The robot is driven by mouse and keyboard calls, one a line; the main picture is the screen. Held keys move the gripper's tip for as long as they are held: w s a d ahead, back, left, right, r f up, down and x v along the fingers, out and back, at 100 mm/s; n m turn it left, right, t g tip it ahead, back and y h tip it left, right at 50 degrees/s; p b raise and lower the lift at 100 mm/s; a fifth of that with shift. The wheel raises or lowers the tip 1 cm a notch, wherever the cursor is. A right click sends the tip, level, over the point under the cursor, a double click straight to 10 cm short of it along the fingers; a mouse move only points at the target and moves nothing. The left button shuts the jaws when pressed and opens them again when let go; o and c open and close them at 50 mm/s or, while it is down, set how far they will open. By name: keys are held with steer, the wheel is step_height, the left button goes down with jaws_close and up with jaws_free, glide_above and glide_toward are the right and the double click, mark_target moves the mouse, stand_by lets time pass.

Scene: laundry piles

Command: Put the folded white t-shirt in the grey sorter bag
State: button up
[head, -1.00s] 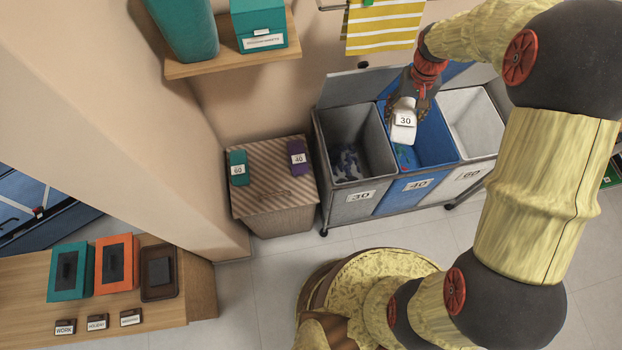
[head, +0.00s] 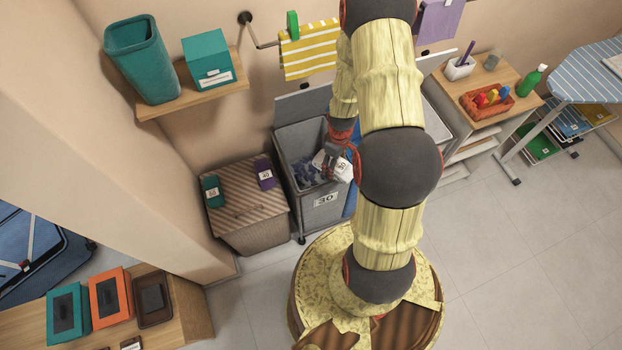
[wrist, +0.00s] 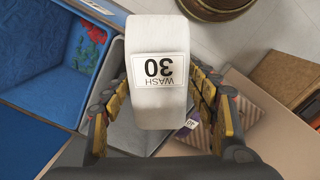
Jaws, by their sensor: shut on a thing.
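The folded white t-shirt (head: 342,172) carries a label with 30, read as WASH 30 in the wrist view (wrist: 155,105). My gripper (head: 335,148) is shut on it, with a finger on each side in the wrist view (wrist: 158,78). The shirt is held up over the right part of the grey sorter bag (head: 304,218), near its border with the blue bag. The grey bag is marked 30 on its front and has dark blue cloth inside. My arm hides most of the blue bag and part of the white bag.
A striped hamper (head: 248,228) with a teal and a purple tag stands left of the sorter. The raised lid (head: 303,103) is behind the grey bag. A yellow striped towel (head: 309,50) hangs above. The blue bag (wrist: 25,45) lies at the wrist view's left.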

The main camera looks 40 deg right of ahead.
mark_target(343, 173)
steer(key=s+f+n, duration=0.1)
steer(key=s+d+f+n, duration=0.1)
steer(key=shift+s+n+p, duration=0.25)
steer(key=shift+n+p, duration=0.05)
steer(key=shift+p, duration=0.1)
steer(key=shift+s+d+f+n, duration=0.1)
steer(key=shift+s+f+n, duration=0.15)
steer(key=shift+n, duration=0.25)
steer(key=shift+s+f+n+p, duration=0.2)
steer(key=shift+f+n+p, duration=0.15)
steer(key=shift+n, duration=0.25)
steer(key=shift+f+n, duration=0.1)
steer(key=shift+n, duration=0.2)
